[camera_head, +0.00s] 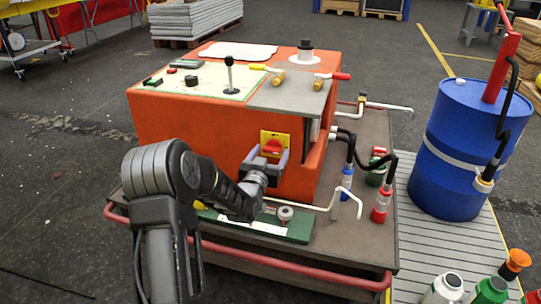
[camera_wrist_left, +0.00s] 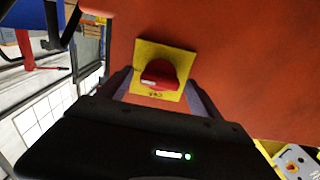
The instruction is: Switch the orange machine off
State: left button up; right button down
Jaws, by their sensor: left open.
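The orange machine (camera_head: 160,122) stands on a dark cart in the middle of the head view. On its front face is a red rotary switch (camera_head: 272,147) on a yellow plate (camera_head: 284,139). The switch (camera_wrist_left: 159,73) and its plate (camera_wrist_left: 172,54) also show in the left wrist view, straight ahead. My left gripper (camera_head: 268,157) is open at the switch, with one finger on each side of it. The fingers (camera_wrist_left: 160,90) look empty in the wrist view. I cannot tell whether they touch the knob. My right gripper is not in view.
A black lever (camera_head: 229,75) and a control panel are on the machine's top. A green board (camera_head: 297,229) lies on the cart (camera_head: 340,235) below the switch. A blue barrel (camera_head: 455,150) stands at the right. Bottles (camera_head: 445,288) stand at the front right.

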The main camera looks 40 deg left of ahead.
pick_arm(q)
jog(key=c, duration=1.4)
